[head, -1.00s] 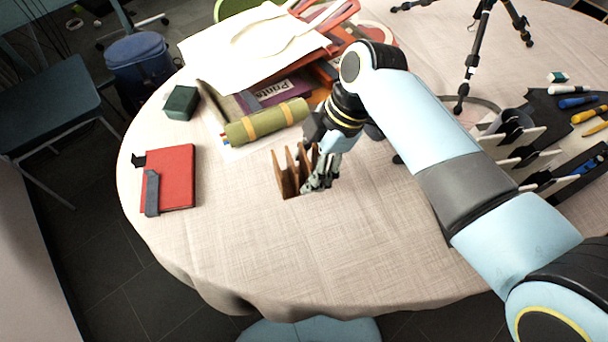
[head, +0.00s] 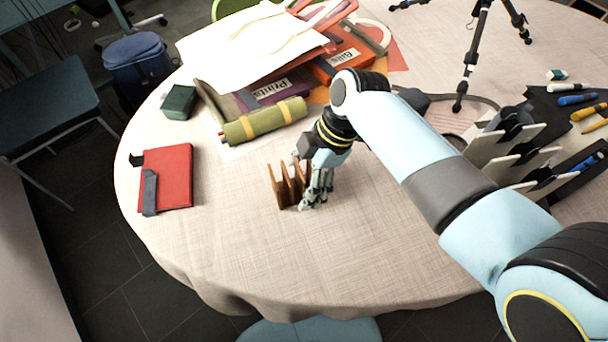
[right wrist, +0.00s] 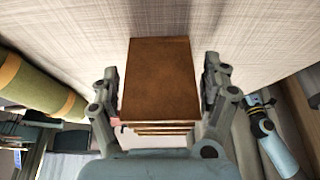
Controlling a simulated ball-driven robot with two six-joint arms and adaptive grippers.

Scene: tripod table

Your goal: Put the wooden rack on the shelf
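The small wooden rack (head: 279,188) has several upright brown slats and is over the near middle of the round table. My right gripper (head: 304,184) reaches down at its right side. In the right wrist view the rack (right wrist: 158,75) fills the space between the two fingers of my right gripper (right wrist: 160,88), which appear to press on its opposite sides. The rack is upright; whether its underside touches the cloth is hard to tell. I cannot make out a shelf in these views. My left gripper is not in view.
A red book (head: 175,178) lies at the left, and a green roll (head: 262,121) lies behind the rack beside piled folders (head: 340,62). A tripod (head: 468,60) stands at the back right, near a tool holder (head: 515,150). The front of the tablecloth (head: 270,260) is clear.

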